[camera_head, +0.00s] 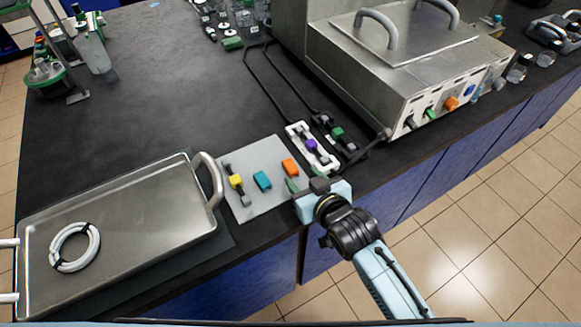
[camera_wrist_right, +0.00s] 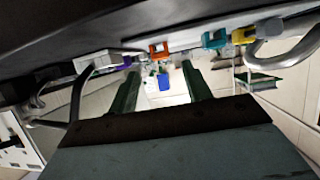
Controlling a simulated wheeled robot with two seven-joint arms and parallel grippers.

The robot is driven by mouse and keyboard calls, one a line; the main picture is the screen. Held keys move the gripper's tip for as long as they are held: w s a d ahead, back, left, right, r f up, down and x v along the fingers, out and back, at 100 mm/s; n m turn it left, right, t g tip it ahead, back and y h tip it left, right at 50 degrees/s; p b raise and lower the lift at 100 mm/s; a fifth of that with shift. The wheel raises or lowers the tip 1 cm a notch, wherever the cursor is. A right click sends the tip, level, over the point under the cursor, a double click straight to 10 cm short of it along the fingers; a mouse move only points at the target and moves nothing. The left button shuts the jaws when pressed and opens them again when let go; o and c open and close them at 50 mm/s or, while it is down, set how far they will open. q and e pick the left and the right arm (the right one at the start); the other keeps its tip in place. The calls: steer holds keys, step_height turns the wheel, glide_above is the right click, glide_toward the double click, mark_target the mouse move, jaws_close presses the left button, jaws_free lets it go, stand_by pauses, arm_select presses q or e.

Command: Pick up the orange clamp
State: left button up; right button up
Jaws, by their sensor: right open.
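The orange clamp (camera_head: 290,167) lies on the right part of a light grey mat (camera_head: 248,207), near the table's front edge. My right gripper (camera_head: 304,185) is just in front of it, at the mat's right corner, and open. In the right wrist view the orange clamp (camera_wrist_right: 158,49) shows beyond and slightly above the gap between the two green fingers (camera_wrist_right: 160,72). No contact with the clamp is visible. My left gripper is not in view.
A teal clamp (camera_head: 262,181) and a yellow clamp (camera_head: 236,182) share the mat. A white holder with a purple clamp (camera_head: 311,145) stands right of it. A metal tray (camera_head: 150,215) with a coiled tube is left. Another orange clamp (camera_head: 452,103) is on the metal unit's front.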

mark_target(293, 169)
steer(key=x, duration=0.5)
steer(key=shift+s+a+b, duration=0.1)
steer(key=shift+b, duration=0.3)
steer(key=shift+c, duration=0.3)
steer(key=c, duration=1)
